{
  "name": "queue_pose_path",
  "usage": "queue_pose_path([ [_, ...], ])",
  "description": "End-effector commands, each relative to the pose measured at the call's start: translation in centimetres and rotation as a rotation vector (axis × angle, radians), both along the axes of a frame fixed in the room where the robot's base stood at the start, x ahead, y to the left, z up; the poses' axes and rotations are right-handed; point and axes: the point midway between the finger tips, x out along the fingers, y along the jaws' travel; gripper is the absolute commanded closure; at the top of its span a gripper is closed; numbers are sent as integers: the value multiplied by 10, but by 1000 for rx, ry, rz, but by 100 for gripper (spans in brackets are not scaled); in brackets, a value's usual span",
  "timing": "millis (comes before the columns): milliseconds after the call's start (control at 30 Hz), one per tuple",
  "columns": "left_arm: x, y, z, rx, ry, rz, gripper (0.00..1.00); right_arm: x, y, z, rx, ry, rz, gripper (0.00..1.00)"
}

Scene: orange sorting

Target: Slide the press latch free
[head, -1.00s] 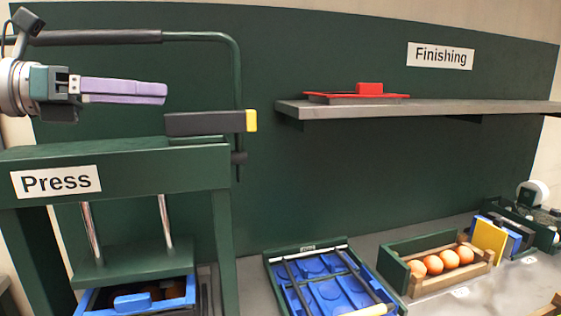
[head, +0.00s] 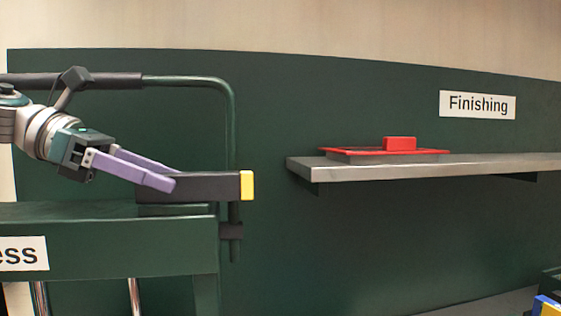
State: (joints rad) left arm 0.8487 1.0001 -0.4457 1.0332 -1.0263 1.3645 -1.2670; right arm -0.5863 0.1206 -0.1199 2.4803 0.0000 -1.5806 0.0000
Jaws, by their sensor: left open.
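The press latch, a dark grey bar (head: 208,187) with a yellow end (head: 247,185), lies on top of the green press frame (head: 110,247). My left gripper (head: 172,178) has long purple fingers and is open. Its fingers point right and slightly down at the left part of the latch bar. The nearer finger overlaps the bar in the picture; I cannot tell whether it touches. My right gripper is not in view.
A green bent pipe with a dark sleeve (head: 70,80) runs behind my left arm and down behind the latch. A grey shelf (head: 420,168) at the right holds a red-lidded tray (head: 385,151). The green wall between press and shelf is clear.

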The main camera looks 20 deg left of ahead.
Motion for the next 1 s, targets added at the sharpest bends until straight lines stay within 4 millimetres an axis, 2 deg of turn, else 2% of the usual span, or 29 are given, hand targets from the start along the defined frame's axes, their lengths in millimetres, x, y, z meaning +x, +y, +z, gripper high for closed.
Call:
queue_pose_path([
  [33, 5, -10, 5, -2, 1, -4, 40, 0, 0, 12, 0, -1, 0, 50],
  [267, 20, -34, -7, -3, 2, -1, 40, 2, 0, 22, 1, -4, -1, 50],
  [633, 23, -38, -12, 1, 1, 1, 40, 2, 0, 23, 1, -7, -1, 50],
  [1000, 23, -38, -12, 0, 1, 0, 80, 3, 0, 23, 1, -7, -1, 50],
])
